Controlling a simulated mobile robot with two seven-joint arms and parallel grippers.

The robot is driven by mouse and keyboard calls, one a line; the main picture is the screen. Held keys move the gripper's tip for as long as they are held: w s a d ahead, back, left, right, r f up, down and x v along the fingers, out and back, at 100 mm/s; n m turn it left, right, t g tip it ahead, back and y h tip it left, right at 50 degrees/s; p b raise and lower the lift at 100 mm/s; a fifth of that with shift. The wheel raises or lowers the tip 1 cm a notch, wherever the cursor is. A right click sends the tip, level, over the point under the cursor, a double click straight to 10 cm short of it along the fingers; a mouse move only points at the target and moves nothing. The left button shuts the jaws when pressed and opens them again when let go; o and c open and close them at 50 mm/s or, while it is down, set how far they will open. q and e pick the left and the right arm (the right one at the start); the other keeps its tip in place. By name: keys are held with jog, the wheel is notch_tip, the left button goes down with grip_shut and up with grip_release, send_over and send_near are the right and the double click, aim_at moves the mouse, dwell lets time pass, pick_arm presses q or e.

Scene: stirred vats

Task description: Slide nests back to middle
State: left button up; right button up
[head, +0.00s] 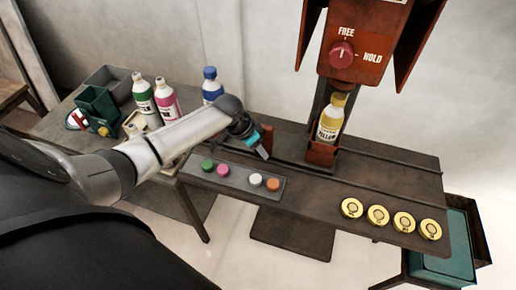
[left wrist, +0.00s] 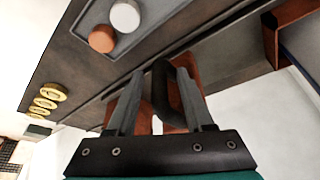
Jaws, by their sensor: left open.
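A red-brown nest (head: 322,153) under the red machine holds the yellow-capped bottle (head: 330,120) upright. My left gripper (head: 255,146) is over the rail bench, left of that nest. Another red-brown piece, seemingly a nest (head: 267,136), shows just behind the gripper. In the left wrist view my left gripper (left wrist: 157,92) is open, with a dark upright part and red-brown nest walls (left wrist: 193,70) between and behind its fingers. I cannot tell whether they touch. A further red-brown nest (left wrist: 290,14) shows at the upper right there. My right gripper is not in view.
The machine has a red knob (head: 342,55) between FREE and HOLD. A cap tray (head: 232,181) lies along the bench's front, with several gold discs (head: 378,215) to the right. A blue-capped bottle (head: 211,84) stands behind my arm. A teal bin (head: 445,248) is at lower right.

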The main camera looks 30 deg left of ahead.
pick_arm(q)
grip_shut()
dwell(0.5)
jog(key=shift+s+d+f, duration=0.1)
dwell(0.9)
